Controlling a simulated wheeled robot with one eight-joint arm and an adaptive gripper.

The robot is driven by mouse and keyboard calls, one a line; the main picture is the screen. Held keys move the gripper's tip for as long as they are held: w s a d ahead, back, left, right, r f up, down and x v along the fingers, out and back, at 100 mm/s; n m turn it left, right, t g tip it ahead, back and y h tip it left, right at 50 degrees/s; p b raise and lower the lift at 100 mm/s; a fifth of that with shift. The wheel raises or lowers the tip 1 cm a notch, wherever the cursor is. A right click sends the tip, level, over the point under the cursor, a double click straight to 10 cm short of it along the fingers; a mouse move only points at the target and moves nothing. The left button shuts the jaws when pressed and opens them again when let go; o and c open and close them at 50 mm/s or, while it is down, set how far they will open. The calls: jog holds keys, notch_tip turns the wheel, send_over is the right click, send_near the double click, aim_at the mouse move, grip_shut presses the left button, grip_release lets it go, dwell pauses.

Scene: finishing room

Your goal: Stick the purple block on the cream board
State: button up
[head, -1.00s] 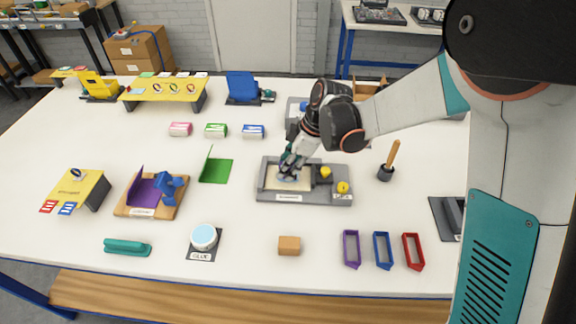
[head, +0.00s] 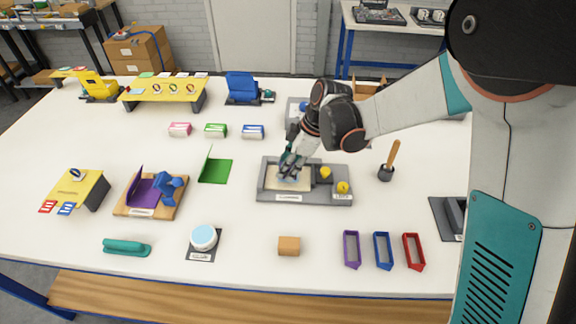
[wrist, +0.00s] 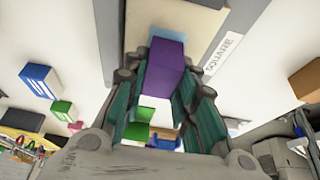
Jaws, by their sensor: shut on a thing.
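The cream board (head: 302,184) lies flat in a grey tray (head: 318,199) in the middle of the table. My gripper (head: 288,168) is over the board's left part. In the wrist view, my gripper (wrist: 165,95) is shut on the purple block (wrist: 166,62), which sits between its fingers. The board (wrist: 205,12) shows just past the block, with a pale blue patch on it at the block's far edge. Whether the block touches the board is unclear. The head view barely shows the block, as the fingers hide it.
Yellow knobs (head: 326,172) stand at the tray's right. A brush in a dark holder (head: 386,173) stands further right. A glue pot (head: 203,237), an orange-brown block (head: 289,246) and purple, blue and red open holders (head: 382,250) line the front. A green stand (head: 215,171) is left.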

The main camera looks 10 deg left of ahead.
jog(key=shift+f+b, duration=0.4)
jog(key=shift+f, duration=0.05)
dwell(1.5)
jog(key=o, duration=0.8)
jog(key=o, duration=0.3)
jog(key=shift+r, duration=0.25)
jog(key=shift+r+p, duration=2.55)
jog(key=shift+r, duration=1.3)
jog(key=shift+w, duration=0.1)
